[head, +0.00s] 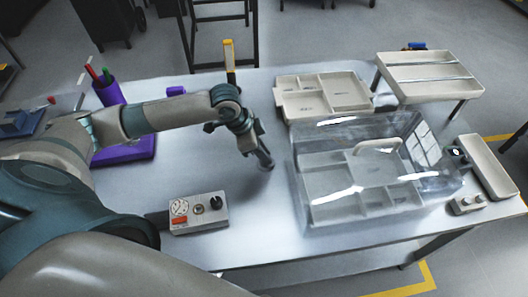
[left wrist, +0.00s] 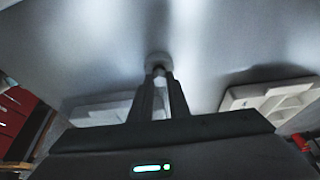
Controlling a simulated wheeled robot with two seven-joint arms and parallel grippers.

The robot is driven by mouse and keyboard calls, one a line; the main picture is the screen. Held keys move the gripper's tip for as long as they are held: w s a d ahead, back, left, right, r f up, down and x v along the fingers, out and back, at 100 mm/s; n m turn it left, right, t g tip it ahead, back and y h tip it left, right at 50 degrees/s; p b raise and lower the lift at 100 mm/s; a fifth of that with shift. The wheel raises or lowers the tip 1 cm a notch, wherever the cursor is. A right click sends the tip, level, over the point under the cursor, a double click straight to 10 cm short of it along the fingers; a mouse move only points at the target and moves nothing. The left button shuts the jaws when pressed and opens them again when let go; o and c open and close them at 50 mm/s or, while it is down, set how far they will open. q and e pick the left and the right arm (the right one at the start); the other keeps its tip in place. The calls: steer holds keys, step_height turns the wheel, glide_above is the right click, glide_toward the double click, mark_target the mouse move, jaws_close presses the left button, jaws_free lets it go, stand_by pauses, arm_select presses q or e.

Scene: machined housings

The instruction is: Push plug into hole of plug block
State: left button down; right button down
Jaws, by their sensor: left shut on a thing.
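My left gripper (head: 259,149) points down over the bare table, left of the clear cover. It is shut on a small grey round piece (head: 266,163), likely the plug, mostly hidden by the fingers. In the left wrist view the fingers (left wrist: 159,82) close together on this piece (left wrist: 158,61), whose round end shows beyond the tips. A grey box (head: 199,213) with a white dial, a red label, a small round feature and a black knob lies nearer, apart from the gripper. I cannot tell whether it is the plug block. My right gripper is not in view.
A clear cover (head: 420,135) with a handle stands over a compartment tray at the right. A beige tray (head: 290,82) and a raised tray (head: 430,95) stand behind. A small block (head: 468,203) with round tops lies far right. A purple pen cup (head: 109,92) stands left.

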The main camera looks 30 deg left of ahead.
arm_select(q)
steer(key=shift+f, duration=0.25)
stand_by(0.6)
steer(key=c, duration=1.6)
jaws_free()
steer(key=shift+v, duration=0.8)
steer(key=shift+b+v, duration=1.7)
steer(key=shift+v, duration=6.2)
